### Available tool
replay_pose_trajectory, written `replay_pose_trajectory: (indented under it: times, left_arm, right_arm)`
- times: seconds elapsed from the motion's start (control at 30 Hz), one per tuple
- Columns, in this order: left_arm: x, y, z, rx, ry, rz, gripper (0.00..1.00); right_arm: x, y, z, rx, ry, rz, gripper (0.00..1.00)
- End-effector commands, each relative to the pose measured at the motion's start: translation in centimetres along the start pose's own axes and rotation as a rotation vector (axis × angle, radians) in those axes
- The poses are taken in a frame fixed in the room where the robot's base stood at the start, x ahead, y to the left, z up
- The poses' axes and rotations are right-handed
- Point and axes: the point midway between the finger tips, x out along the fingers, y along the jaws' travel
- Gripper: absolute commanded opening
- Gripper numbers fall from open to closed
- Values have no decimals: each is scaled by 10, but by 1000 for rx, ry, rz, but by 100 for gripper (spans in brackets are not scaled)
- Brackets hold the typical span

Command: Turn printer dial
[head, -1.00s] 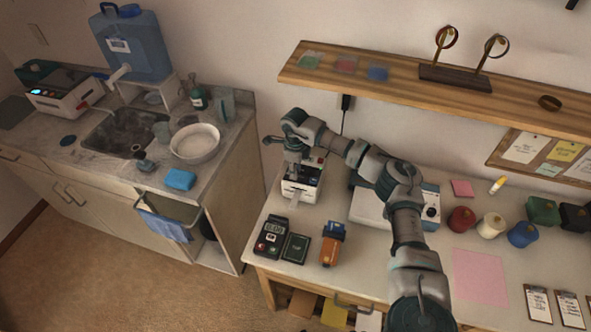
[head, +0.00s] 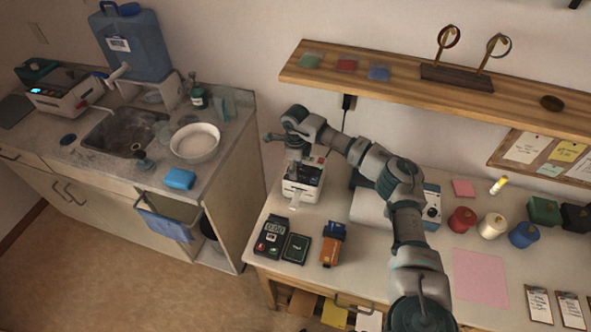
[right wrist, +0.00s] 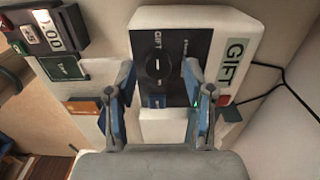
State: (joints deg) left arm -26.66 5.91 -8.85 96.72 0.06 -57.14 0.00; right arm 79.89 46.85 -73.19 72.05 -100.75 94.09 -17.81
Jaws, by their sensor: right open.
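The white label printer (head: 301,186) stands at the left end of the wooden-edged worktable, with a strip of label paper at its front. In the right wrist view, its black top panel (right wrist: 178,45) bears white lettering reading GIFT. The round black dial (right wrist: 157,65) with a white pointer line sits on this panel. My right gripper (right wrist: 158,78) is open, its two blue-grey fingers on either side of the dial in the picture and holding nothing. Contact with the dial cannot be told. In the head view the right gripper (head: 297,152) is over the printer. My left gripper is not in view.
A card reader (head: 271,236), a dark green card (head: 296,247) and an orange-and-blue item (head: 332,244) lie in front of the printer. A white-and-blue machine (head: 431,205) is to its right, partly behind my arm. A wooden shelf (head: 400,83) runs above.

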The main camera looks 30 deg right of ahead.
Motion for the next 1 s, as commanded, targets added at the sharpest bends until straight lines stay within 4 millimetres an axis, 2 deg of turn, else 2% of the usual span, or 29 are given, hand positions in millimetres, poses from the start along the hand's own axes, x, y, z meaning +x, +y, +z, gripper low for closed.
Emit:
replay_pose_trajectory:
  times: [0.3, 0.5, 0.63, 1.0]
  left_arm:
    - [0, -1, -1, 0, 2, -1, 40]
    - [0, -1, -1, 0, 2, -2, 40]
    - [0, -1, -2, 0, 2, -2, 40]
    - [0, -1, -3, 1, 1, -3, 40]
  right_arm:
    - [-68, -2, 2, -1, -3, -1, 53]
    - [-98, -3, 2, -2, -2, 2, 53]
    - [-105, -3, 1, -2, 0, 4, 53]
    - [-106, -3, 1, -1, 0, 3, 53]
